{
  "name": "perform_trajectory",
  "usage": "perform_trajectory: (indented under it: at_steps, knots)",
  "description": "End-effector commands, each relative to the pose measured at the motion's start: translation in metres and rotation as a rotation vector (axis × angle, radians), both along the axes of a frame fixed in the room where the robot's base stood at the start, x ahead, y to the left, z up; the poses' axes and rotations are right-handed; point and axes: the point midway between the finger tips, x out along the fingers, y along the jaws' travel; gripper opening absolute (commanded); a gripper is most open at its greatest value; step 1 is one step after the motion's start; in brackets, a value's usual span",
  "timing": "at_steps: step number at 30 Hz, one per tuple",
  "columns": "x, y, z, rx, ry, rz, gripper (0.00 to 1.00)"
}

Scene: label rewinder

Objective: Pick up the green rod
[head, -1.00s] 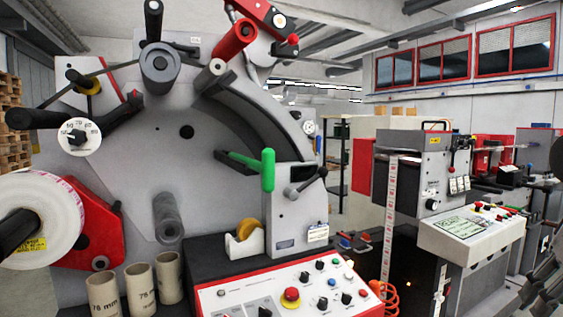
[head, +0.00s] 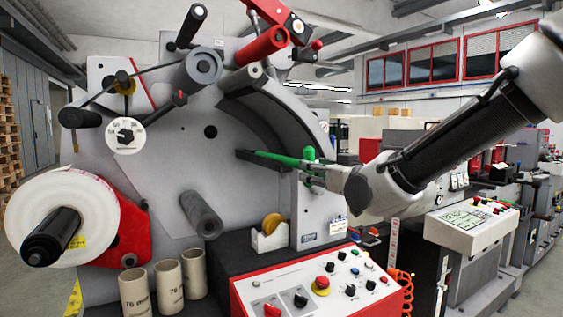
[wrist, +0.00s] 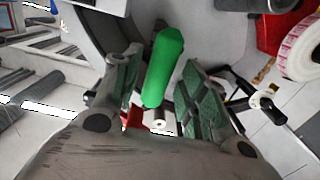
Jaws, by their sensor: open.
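In the wrist view the green rod (wrist: 165,65) lies lengthwise between the two green-padded fingers. My gripper (head: 313,171) reaches in from the right at the rod, and its fingers hide the rod's lower part in the head view. The gripper (wrist: 160,92) is open in the wrist view, with a finger on each side of the rod. Whether either pad touches it I cannot tell.
The control panel (head: 318,284) with knobs and a red button lies below my gripper. A white label roll (head: 62,218) and cardboard cores (head: 168,285) are at lower left.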

Motion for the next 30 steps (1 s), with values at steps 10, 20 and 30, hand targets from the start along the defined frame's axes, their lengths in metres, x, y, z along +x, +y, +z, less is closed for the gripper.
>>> perform_trajectory:
  at_steps: [10, 20, 30]
  knots:
    - [0.025, 0.018, 0.001, 0.004, -0.006, 0.001, 0.42]
    - [0.063, 0.043, 0.001, 0.004, -0.007, 0.001, 0.42]
    - [0.065, 0.045, 0.001, 0.004, -0.007, 0.001, 0.28]
